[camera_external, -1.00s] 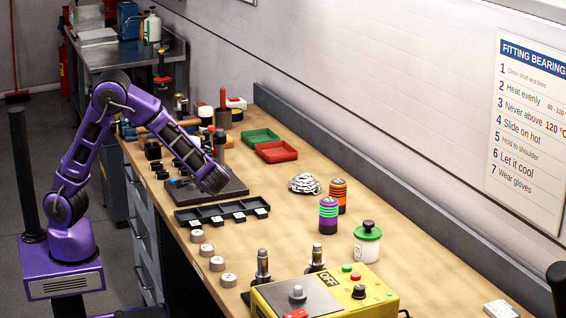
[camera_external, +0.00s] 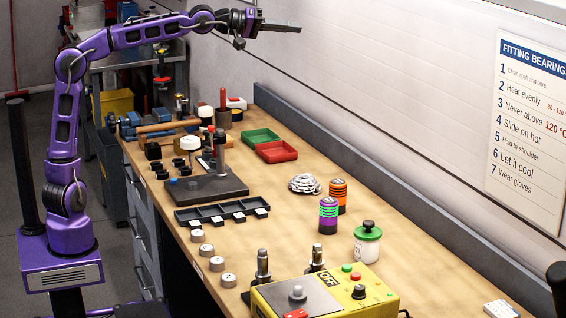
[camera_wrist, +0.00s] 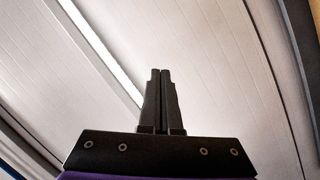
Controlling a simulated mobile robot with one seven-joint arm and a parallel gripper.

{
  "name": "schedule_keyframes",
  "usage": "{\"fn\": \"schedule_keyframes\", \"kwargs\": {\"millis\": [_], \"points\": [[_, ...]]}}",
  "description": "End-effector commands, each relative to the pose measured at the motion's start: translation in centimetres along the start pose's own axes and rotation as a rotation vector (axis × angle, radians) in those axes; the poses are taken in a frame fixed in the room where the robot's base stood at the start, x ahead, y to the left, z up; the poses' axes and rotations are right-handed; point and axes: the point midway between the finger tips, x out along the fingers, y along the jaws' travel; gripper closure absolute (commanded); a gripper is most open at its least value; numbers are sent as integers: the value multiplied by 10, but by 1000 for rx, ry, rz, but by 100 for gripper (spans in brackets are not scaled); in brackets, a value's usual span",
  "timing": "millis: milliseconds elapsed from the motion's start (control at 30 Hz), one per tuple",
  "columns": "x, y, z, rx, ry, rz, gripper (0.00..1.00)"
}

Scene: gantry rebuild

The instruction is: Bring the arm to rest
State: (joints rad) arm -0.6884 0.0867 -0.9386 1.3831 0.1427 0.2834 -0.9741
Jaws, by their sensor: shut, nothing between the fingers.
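My purple arm (camera_external: 150,33) is raised and stretched out to the right, high above the far part of the workbench. My gripper (camera_external: 298,29) points to the right at the wall, well clear of everything on the bench. In the wrist view my gripper (camera_wrist: 160,72) has its two dark fingers side by side and pressed together, with nothing held.
The air around my gripper is free.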

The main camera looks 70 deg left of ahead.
Motion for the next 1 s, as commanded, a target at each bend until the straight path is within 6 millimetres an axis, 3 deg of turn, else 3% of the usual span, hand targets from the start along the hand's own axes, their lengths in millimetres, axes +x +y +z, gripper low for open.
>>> {"fn": "schedule_keyframes", "kwargs": {"millis": [33, 100, 200, 400, 733, 867, 1000], "points": [[-13, 31, -24, -33, 56, 74, 100], [-33, 73, -49, -83, 122, 184, 100], [-62, 124, -78, -144, 202, 321, 100], [-108, 190, -110, -229, 306, 513, 100], [-163, 254, -133, -317, 413, 717, 100], [-151, 256, -102, -257, 407, 672, 100], [-134, 245, -68, -173, 392, 586, 100]]}}
